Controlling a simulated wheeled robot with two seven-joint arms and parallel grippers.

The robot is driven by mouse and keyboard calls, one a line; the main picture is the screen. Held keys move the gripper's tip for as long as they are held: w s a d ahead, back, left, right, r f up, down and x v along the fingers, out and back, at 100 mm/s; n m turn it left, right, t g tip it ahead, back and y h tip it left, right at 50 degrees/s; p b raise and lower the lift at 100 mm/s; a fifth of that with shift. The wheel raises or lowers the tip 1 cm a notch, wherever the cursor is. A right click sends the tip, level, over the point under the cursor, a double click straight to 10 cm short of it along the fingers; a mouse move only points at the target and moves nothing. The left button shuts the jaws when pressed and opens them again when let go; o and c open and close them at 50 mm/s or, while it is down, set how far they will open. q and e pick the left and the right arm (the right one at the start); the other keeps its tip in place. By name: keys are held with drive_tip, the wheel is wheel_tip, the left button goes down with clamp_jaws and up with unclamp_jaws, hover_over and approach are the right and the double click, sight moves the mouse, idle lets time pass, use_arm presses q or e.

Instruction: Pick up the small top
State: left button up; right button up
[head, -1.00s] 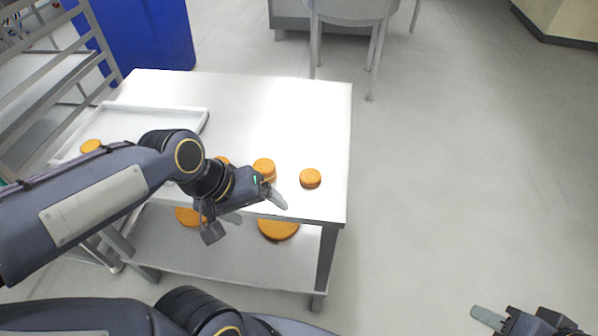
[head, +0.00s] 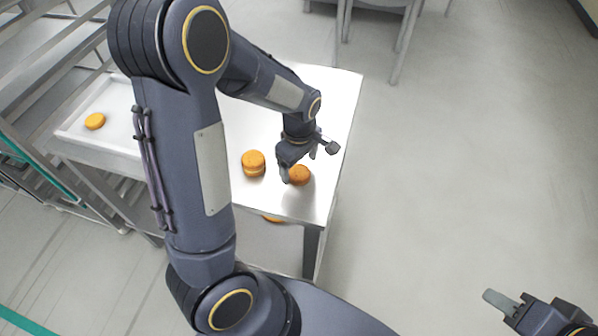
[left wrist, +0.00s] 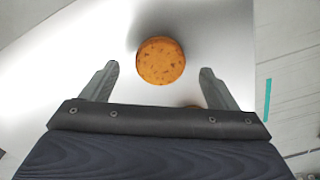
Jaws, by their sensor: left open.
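A small orange-brown round (head: 299,175), which I take for the small top, lies alone near the right edge of the white table (head: 290,205). My left gripper (head: 308,163) is over it, with one finger partly in front of it in the head view. In the left wrist view the speckled round (left wrist: 160,60) lies just beyond the tips of the open, empty left fingers (left wrist: 159,70), roughly centred between them. It is not held. My right gripper (head: 505,303) is at the lower right, away from the table; only one finger shows clearly, so its opening cannot be told.
A thicker, seemingly stacked orange round (head: 253,160) stands left of the small one. A white tray (head: 72,127) at the left holds another round (head: 95,121). Part of a round (head: 272,218) shows below the tabletop. My left arm hides much of the table.

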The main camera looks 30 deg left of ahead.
sight(299, 174)
use_arm(q)
wheel_tip(299, 174, down, 3)
drive_tip(key=shift+r, duration=0.2)
drive_tip(key=c, duration=0.8)
drive_tip(key=shift+r, duration=0.15)
